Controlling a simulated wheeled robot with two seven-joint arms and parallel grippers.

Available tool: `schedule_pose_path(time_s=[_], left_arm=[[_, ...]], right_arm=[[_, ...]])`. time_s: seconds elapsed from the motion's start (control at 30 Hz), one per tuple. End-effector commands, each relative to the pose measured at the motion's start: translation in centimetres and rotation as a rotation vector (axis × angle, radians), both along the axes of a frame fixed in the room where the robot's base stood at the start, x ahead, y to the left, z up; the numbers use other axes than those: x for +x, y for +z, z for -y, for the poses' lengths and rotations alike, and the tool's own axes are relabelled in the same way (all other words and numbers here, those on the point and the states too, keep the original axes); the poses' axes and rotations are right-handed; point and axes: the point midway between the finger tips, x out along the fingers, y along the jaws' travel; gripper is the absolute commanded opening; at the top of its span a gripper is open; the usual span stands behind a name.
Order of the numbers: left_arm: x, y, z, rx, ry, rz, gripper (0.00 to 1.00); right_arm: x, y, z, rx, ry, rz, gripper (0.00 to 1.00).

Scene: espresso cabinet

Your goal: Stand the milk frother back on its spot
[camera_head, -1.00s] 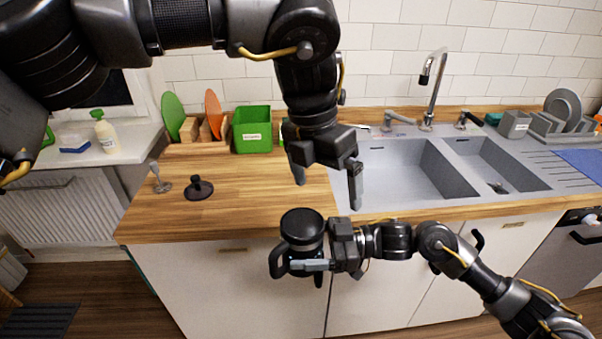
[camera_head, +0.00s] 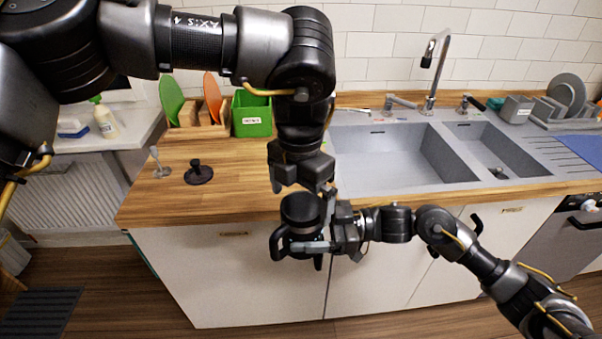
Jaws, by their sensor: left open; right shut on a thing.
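The milk frother (camera_head: 298,211) is a dark, jug-like cylinder with a black top and a loop handle on its left side. My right gripper (camera_head: 318,232) is shut on it from the right and holds it roughly upright, in front of the counter's front edge. My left gripper (camera_head: 303,188) points down just above the frother's top. It is open, with a finger on either side of the top. I cannot tell whether it touches the frother. The frother's spot cannot be made out for certain.
On the wooden counter (camera_head: 235,195) stand a black knobbed piece on a round base (camera_head: 199,174) and a small grey tool (camera_head: 158,164). A green bin (camera_head: 251,116) and a board rack (camera_head: 197,131) stand behind. The sink (camera_head: 385,158) is right. The counter's front left is clear.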

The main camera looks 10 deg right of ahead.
Motion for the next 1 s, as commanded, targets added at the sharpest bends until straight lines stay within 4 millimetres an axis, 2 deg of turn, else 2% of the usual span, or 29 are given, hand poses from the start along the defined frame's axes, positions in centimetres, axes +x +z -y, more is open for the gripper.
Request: schedule_pose_path(time_s=[0.1,0.23,0.63,1.0], left_arm=[[0.0,-1.7,0.0,0.000,-0.001,-0.001,1.00],[0.0,-2.8,0.0,0.000,-0.001,-0.001,1.00],[0.0,-3.3,0.0,-0.001,0.000,0.001,0.99],[0.0,-3.3,0.0,-0.001,0.000,0.001,0.50]], right_arm=[[0.0,0.1,0.0,0.002,0.000,0.002,0.39],[0.0,0.1,0.0,0.002,0.000,0.002,0.39],[0.0,0.1,0.0,0.002,0.000,0.002,0.39],[0.0,0.1,0.0,0.002,0.000,0.002,0.39]])
